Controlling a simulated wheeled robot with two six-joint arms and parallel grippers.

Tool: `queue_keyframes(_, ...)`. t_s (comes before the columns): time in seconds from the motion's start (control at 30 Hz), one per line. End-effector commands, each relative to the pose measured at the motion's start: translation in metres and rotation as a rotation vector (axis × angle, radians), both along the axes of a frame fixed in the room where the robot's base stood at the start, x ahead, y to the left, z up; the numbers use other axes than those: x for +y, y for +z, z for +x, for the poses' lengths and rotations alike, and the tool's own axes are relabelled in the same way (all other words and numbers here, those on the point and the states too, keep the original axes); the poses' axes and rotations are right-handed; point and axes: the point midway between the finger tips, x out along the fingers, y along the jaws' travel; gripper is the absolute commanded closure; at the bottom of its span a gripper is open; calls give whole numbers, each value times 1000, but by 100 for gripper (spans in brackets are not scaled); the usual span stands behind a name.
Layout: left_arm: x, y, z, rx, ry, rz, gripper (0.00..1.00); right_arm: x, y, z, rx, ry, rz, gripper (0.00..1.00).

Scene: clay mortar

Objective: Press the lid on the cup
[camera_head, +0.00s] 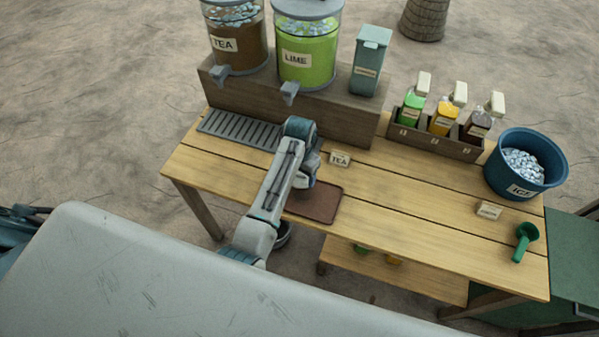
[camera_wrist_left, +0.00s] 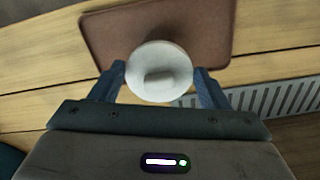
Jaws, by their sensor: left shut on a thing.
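A round white lid (camera_wrist_left: 160,71) with a raised block in its middle shows in the left wrist view. It sits between the two blue fingers of my left gripper (camera_wrist_left: 161,80), which is shut on it at its sides. Whether a cup is beneath the lid is hidden. In the head view my left gripper (camera_head: 304,184) is low over the brown mat (camera_head: 322,205), and my arm hides most of what it holds. The mat also shows in the left wrist view (camera_wrist_left: 110,35). My right gripper is not in view.
Tea (camera_head: 238,45) and lime (camera_head: 306,55) dispensers stand at the back beside a teal box (camera_head: 370,60). A bottle rack (camera_head: 437,140), blue ice bucket (camera_head: 500,182) and green scoop (camera_head: 525,240) are on the right. A slatted drip tray (camera_head: 238,130) lies left. The table's middle right is mostly clear.

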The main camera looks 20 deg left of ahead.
Motion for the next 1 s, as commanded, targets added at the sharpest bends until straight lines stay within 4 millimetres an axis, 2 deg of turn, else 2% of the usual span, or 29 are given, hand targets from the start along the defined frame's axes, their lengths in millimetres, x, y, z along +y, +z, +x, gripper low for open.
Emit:
queue_keyframes(0.4,0,-1,0,0,0,0,51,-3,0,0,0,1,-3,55)
queue_keyframes(0.43,0,-1,0,0,0,0,29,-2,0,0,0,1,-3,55)
queue_keyframes(0.53,0,-1,0,0,0,0,9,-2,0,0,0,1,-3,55)
queue_keyframes(0.57,0,-1,0,0,0,0,5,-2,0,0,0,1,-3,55)
queue_keyframes(0.77,0,0,0,0,0,0,5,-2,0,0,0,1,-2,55)
queue_keyframes(0.8,0,-1,0,0,0,0,0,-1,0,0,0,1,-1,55)
queue_keyframes(1.0,0,0,0,0,0,0,0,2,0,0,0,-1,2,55)
